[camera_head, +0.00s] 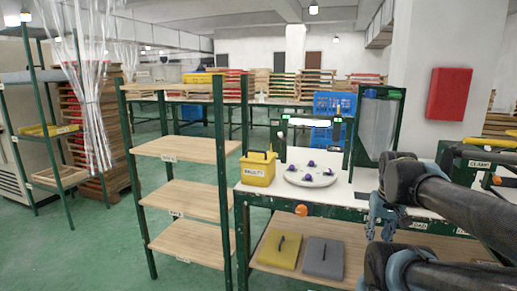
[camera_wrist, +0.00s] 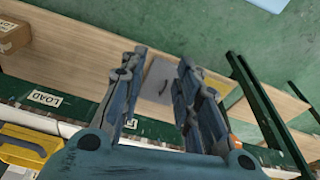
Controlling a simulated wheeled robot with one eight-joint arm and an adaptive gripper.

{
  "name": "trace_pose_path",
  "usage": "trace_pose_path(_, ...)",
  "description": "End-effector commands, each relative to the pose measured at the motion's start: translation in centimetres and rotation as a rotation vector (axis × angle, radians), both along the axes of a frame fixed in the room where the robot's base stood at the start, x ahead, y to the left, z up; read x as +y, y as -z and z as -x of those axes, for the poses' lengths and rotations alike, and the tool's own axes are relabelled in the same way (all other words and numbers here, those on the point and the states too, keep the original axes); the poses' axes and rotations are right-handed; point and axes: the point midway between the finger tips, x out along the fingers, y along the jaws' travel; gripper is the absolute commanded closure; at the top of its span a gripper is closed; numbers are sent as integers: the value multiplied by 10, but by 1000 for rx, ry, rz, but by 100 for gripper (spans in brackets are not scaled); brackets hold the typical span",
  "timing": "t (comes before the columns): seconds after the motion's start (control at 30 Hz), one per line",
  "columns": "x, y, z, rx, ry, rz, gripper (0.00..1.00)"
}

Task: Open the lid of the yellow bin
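The yellow bin (camera_head: 257,172) stands upright on the white tabletop at the centre of the head view, with a label on its front and a dark handle at its top. It looks closed, but the lid is too small to judge surely. My gripper (camera_head: 380,215) is to the right of the bin in the head view, apart from it, in front of the table edge. In the wrist view, the gripper (camera_wrist: 161,60) is open with nothing between its fingers. A yellow object (camera_wrist: 25,148) shows at the lower left there; I cannot tell whether it is the bin.
A white round plate (camera_head: 310,177) with several purple-and-white pieces is right of the bin. Yellow (camera_head: 279,250) and grey (camera_head: 323,260) handled items lie on the lower shelf. A wooden shelf rack (camera_head: 190,148) stands left. Green floor (camera_head: 100,240) is open at left.

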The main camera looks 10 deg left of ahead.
Motion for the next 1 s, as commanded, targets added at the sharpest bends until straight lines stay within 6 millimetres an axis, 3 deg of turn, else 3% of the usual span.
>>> trace_pose_path(0.27, 36, -92, -69, 10, -253, 48, 70)
trace_pose_path(0.47, 79, -154, -121, 16, -449, 87, 70)
trace_pose_path(0.77, 169, -232, -192, 19, -741, 146, 70)
trace_pose_path(1.0, 261, -280, -234, 19, -975, 195, 70)
